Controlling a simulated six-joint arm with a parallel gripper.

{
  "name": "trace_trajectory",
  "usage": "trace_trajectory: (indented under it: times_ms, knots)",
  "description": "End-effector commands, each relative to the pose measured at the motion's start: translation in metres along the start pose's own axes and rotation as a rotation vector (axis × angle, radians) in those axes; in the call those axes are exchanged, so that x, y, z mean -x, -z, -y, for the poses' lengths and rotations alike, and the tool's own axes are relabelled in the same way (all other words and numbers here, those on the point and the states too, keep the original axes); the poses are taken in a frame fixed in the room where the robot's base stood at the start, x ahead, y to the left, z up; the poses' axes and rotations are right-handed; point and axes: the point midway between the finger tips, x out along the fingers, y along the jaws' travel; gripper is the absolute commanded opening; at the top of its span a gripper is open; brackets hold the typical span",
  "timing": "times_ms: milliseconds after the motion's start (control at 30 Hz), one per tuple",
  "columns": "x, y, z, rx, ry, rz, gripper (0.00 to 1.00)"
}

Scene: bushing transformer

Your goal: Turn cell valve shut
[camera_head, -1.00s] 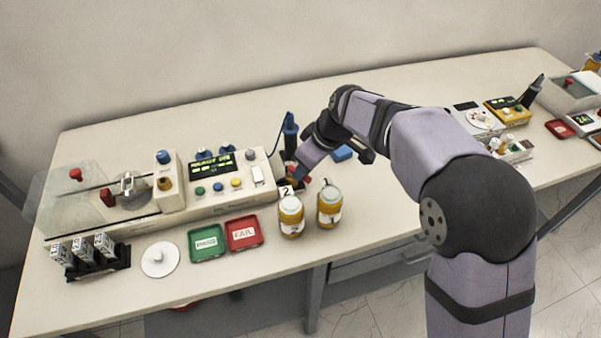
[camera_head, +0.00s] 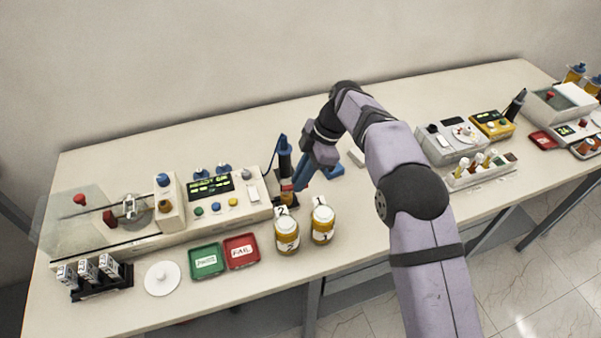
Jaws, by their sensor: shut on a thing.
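My gripper (camera_head: 298,188) has blue fingers and points down and left beside a dark upright cylinder (camera_head: 285,158) at the right end of the white tester (camera_head: 230,205). Its fingertips are shut at a small red-orange part (camera_head: 286,186) low on that cylinder. The contact is small and partly hidden by the fingers and the jar caps. No part is labelled as the cell valve.
Two amber jars with white caps, marked 2 (camera_head: 287,238) and 1 (camera_head: 323,224), stand close in front of my gripper. A green PASS tray (camera_head: 206,261) and a red FAIL tray (camera_head: 241,251) lie left of them.

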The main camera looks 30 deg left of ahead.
Motion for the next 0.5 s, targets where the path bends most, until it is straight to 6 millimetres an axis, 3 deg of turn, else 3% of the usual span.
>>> trace_trajectory:
  times_ms: [500]
  knots:
    - [0.0004,0.0,-0.0051,0.114,0.044,0.002,0.0]
